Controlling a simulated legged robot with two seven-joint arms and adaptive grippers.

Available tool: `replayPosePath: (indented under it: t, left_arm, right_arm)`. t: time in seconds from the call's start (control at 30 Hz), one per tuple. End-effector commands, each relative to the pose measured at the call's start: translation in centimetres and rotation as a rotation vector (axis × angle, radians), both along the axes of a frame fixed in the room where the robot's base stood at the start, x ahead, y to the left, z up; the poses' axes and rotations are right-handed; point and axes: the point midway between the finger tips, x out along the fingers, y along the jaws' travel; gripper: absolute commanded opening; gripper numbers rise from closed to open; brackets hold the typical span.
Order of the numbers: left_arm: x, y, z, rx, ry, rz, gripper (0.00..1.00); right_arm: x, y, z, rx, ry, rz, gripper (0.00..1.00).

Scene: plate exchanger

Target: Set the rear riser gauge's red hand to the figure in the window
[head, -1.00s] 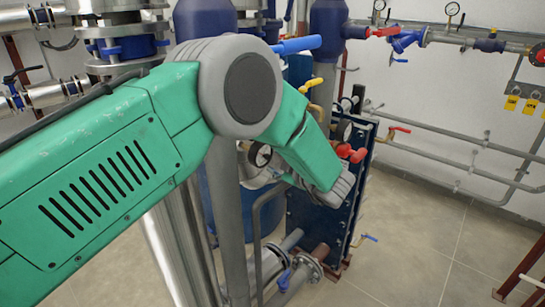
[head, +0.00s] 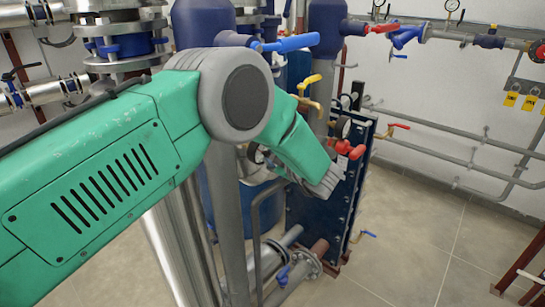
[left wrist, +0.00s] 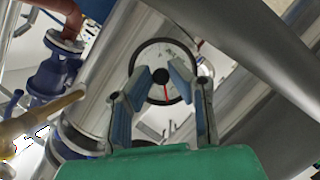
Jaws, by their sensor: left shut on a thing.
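In the left wrist view a round gauge (left wrist: 181,56) with a dark rim and pale dial fills the space between my fingers. Its red hand (left wrist: 166,93) points down from the black centre knob. My left gripper (left wrist: 161,75) has its blue-grey fingertips closed in on either side of that knob. The figure in the window cannot be read. In the head view my left forearm reaches down and right, and hides most of the gripper. Part of a gauge (head: 256,154) shows just left of the forearm. My right gripper is not in view.
A red valve handle (head: 348,150) and another small gauge (head: 342,127) stand close right of my left wrist, by the dark plate exchanger (head: 358,195). A yellow lever (head: 309,83) and a blue lever (head: 287,44) lie above the forearm.

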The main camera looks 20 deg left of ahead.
Motion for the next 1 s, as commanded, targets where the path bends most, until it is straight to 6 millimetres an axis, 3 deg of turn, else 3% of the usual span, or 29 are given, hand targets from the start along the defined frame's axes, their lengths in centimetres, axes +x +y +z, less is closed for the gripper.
replayPosePath:
  t: [1.0]
  left_arm:
    - [0.42, 0.30, 0.41, 0.198, 0.530, 0.006, 0.00]
  right_arm:
    - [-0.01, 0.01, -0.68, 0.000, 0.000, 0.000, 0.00]
